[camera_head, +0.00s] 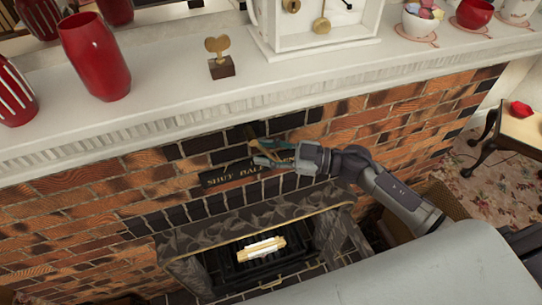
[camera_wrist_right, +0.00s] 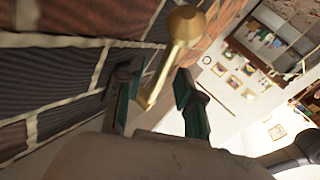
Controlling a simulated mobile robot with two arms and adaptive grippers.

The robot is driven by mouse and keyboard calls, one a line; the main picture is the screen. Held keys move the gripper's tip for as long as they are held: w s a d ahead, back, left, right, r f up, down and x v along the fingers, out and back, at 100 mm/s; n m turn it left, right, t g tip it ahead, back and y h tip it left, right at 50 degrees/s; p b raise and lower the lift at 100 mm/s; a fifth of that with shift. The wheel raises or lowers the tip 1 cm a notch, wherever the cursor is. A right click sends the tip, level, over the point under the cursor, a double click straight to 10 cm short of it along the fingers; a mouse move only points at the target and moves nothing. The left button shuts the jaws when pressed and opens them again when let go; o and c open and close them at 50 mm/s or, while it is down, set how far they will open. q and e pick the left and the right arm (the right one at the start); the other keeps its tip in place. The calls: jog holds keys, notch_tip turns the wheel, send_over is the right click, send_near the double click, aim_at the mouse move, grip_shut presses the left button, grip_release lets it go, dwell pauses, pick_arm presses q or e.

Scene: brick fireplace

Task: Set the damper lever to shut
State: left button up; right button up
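A dark plate (camera_head: 235,174) on the brick chimney front bears the gold words SHUT and HALF; its right end is hidden by my right gripper. The damper lever (camera_wrist_right: 180,45) is a brass rod with a round knob, seen large in the right wrist view. My right gripper (camera_head: 265,152) is at the plate's right end, by the brickwork. In the wrist view the right gripper (camera_wrist_right: 160,90) has its two green-padded fingers apart, with the lever's rod between them and space showing beside it. The lever's exact setting is hard to tell. My left gripper is out of view.
Above is a white mantelpiece (camera_head: 180,105) with a red vase (camera_head: 94,57), a brass key on a block (camera_head: 221,66), a white clock (camera_head: 310,30) and cups. Below is the firebox hood (camera_head: 240,225) over a grate with pale logs (camera_head: 261,248). A small table (camera_head: 520,128) stands right.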

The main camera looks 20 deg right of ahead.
grip_shut()
jog(key=shift+a+f, duration=0.1)
jog(key=shift+a+f+y+b, duration=0.2)
jog(key=shift+f+y+b, duration=0.15)
jog(key=shift+b, duration=0.4)
jog(key=shift+s+a+r+m+t+y+b, duration=0.1)
jog(key=shift+a+m+t+y+b, duration=0.3)
jog(key=shift+a+m+t+b, duration=1)
jog(key=shift+w+a+r+m+t+y+b, duration=0.1)
jog(key=shift+a+m+t+y+b, duration=0.25)
jog(key=shift+m+t+b, duration=2.05)
jog(key=shift+s+a+r+m+t+y+b, duration=0.1)
jog(key=shift+a+m+t+y+b, duration=0.3)
jog(key=shift+a+m+t+b, duration=1)
jog(key=shift+d+r+m+t+b, duration=0.1)
jog(key=shift+d+m+t+b, duration=0.2)
jog(key=shift+d+m+t, duration=0.35)
